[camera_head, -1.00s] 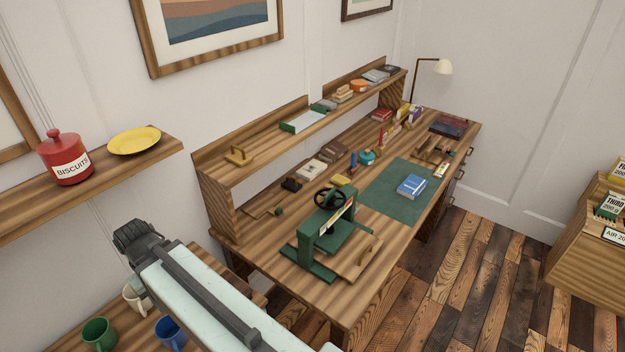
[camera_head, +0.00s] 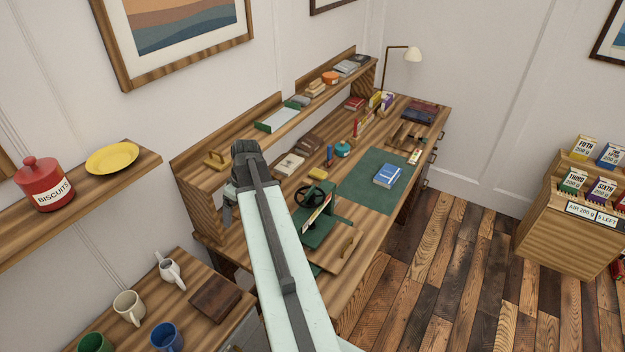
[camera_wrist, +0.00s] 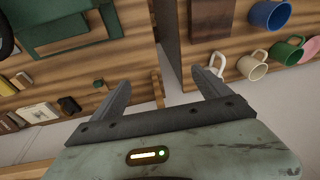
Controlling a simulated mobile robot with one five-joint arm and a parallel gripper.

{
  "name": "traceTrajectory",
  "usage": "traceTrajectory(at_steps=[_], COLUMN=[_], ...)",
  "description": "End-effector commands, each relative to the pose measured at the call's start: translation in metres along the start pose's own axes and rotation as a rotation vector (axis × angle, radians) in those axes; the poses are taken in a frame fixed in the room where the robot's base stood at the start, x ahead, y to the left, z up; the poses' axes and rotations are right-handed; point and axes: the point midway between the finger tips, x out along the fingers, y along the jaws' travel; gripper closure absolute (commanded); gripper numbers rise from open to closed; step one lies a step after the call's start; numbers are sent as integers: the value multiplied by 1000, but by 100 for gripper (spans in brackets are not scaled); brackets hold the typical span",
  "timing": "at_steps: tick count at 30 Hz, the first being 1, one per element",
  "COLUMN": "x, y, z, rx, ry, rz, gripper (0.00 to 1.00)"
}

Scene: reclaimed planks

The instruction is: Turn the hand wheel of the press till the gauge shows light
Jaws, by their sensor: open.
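The green press (camera_head: 318,228) stands on the near part of the wooden desk, with its dark hand wheel (camera_head: 309,195) on top. A pale gauge strip with some red shows on the press, too small to read. My arm covers the left part of the press in the head view. My gripper (camera_head: 232,205) is left of the wheel and apart from it, above the desk's left end. In the wrist view my gripper (camera_wrist: 165,85) is open and empty, its fingers wide apart. The green press body (camera_wrist: 70,30) shows at that view's upper left.
A green mat (camera_head: 372,190) with a blue book (camera_head: 387,175) lies beyond the press. A shelf (camera_head: 250,140) runs along the desk's back. Mugs (camera_head: 128,308) stand on a lower table at left. Bare floor (camera_head: 410,270) lies right of the desk.

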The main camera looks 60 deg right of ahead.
Motion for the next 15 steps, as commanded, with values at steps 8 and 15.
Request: traceTrajectory(at_steps=[8,15], x=[-97,-114], y=[181,212], z=[120,157], rx=[-19,-36], ry=[152,182], rz=[75,106], gripper=[13,13])
